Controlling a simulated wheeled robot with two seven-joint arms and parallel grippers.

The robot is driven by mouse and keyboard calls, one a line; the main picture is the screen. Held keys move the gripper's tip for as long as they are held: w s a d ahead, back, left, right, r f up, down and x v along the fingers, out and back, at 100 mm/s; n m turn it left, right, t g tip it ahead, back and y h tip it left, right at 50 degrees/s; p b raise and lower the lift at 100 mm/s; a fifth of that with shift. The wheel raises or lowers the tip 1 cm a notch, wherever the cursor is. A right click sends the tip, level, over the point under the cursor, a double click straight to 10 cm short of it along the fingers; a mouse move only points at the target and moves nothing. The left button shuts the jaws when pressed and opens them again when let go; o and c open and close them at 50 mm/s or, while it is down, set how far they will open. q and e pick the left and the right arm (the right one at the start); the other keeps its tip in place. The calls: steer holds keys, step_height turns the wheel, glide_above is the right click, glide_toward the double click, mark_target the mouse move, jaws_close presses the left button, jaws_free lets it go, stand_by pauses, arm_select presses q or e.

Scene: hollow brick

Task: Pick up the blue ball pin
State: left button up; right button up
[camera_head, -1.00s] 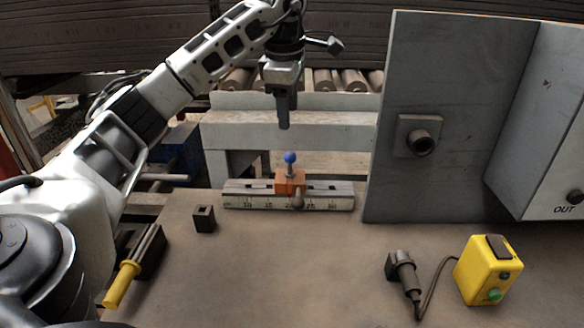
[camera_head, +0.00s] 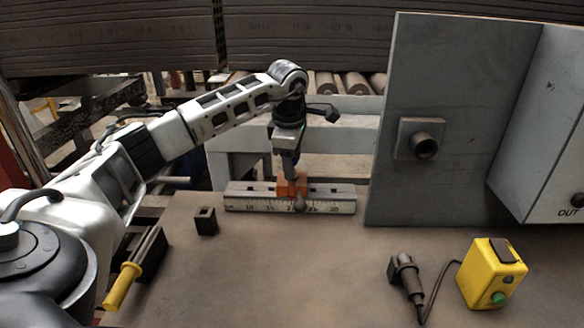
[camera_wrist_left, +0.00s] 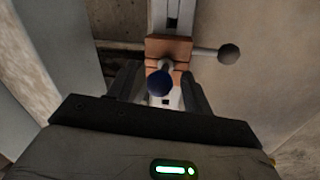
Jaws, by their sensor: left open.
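The blue ball pin (camera_wrist_left: 160,83) stands in the orange block (camera_head: 299,187), which sits on the ruler rail (camera_head: 245,199). In the left wrist view its dark blue ball lies between the two fingers of my left gripper (camera_wrist_left: 158,88). The fingers are apart, one on each side of the pin, and I see gaps beside the ball. In the head view my left gripper (camera_head: 289,170) points down over the orange block and hides the blue ball. My right gripper does not show.
A small dark square socket (camera_head: 206,221) stands left of the rail. A yellow-handled tool (camera_head: 123,286) lies at the left table edge. A grey upright panel (camera_head: 450,90) rises at right. A yellow box (camera_head: 490,273) and a corded black device (camera_head: 405,275) stand front right.

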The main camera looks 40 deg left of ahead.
arm_select(q)
steer(key=c, duration=1)
steer(key=shift+c, duration=0.2)
